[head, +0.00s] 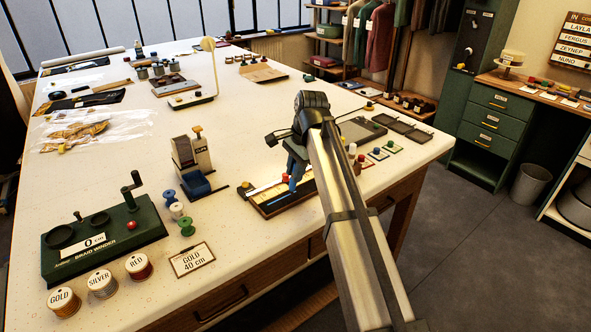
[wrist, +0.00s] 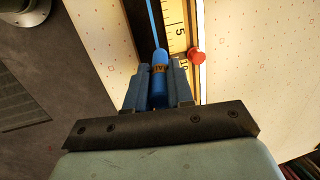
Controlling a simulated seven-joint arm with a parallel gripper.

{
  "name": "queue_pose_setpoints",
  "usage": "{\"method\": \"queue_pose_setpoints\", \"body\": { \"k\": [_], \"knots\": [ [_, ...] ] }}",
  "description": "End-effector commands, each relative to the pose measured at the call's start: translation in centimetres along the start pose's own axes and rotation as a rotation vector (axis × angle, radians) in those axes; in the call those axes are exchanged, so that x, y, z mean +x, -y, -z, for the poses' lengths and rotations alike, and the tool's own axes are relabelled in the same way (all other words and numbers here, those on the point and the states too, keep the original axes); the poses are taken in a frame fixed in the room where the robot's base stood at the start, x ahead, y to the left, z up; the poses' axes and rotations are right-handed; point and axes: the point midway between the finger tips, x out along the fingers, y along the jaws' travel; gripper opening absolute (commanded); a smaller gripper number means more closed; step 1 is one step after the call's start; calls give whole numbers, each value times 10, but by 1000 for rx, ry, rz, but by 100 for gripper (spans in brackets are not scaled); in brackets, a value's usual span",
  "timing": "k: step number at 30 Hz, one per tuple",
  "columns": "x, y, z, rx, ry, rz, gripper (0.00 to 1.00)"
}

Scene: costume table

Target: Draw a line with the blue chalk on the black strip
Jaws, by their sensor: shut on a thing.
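My gripper (wrist: 157,82) is shut on the blue chalk (wrist: 159,60), a blue stick with a gold band between the two blue fingers. The chalk points away from the palm, over a dark strip (wrist: 141,30) beside a yellow ruler (wrist: 174,18). A thin bright blue line (wrist: 154,20) runs along the dark strip up to the chalk's tip. Whether the tip touches the strip is unclear. In the head view my gripper (head: 292,184) is low over the long board (head: 267,208) near the table's front edge. My arm hides the board's right part.
A red-topped pin (wrist: 196,54) stands beside the ruler. Dark trays (head: 403,130) lie to the right.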

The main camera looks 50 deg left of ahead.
Motion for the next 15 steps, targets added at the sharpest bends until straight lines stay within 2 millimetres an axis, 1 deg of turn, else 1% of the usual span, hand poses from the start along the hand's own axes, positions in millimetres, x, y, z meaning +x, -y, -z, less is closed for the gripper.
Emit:
{"method": "queue_pose_setpoints", "body": {
  "k": [15],
  "knots": [
    [5, -1, 0, 0, 0, 0, 0]
  ]
}}
